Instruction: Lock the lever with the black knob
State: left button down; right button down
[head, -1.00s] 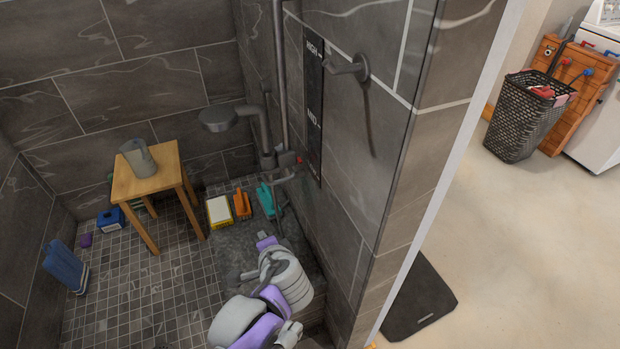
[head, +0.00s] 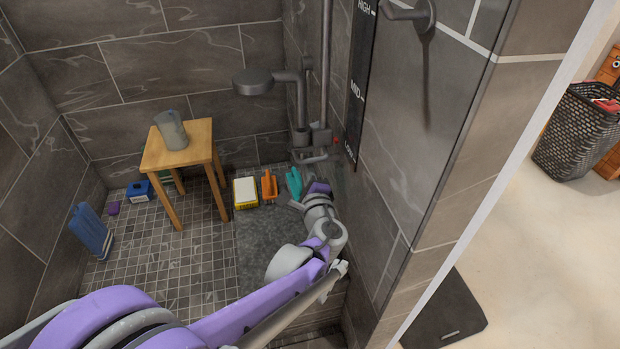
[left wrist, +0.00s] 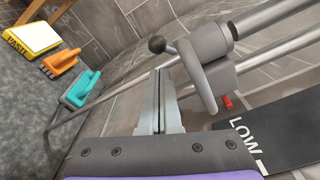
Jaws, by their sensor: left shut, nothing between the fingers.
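In the left wrist view, a small black ball knob (left wrist: 157,44) sits on a short thin rod beside a grey looped handle (left wrist: 198,75). The rod leads to the grey clamp body (left wrist: 208,42) on a metal rail. My left gripper (left wrist: 162,76) is shut and empty, its fingertips just below the knob and left of the looped handle. I cannot tell whether they touch the lever. In the head view, the shower fitting (head: 310,137) is at the wall corner, with my left arm reaching up toward it; the knob is too small to make out. My right gripper is not in view.
A "LOW" height strip (left wrist: 265,130) is on the wall. A shower head (head: 252,82) overhangs the floor. A wooden stool (head: 182,162) holds a grey jug (head: 171,130). A yellow box (head: 245,193), orange brush (head: 269,185) and teal brush (head: 295,183) stand below the fitting.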

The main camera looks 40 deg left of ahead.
pick_arm(q)
jog(key=x, duration=0.3)
jog(key=shift+w+a, duration=0.2)
jog(key=shift+a, duration=0.05)
jog(key=shift+s+a+r+p, duration=0.2)
jog(key=shift+s+r+p, duration=0.1)
jog(key=shift+s+p, duration=0.05)
dwell(0.4)
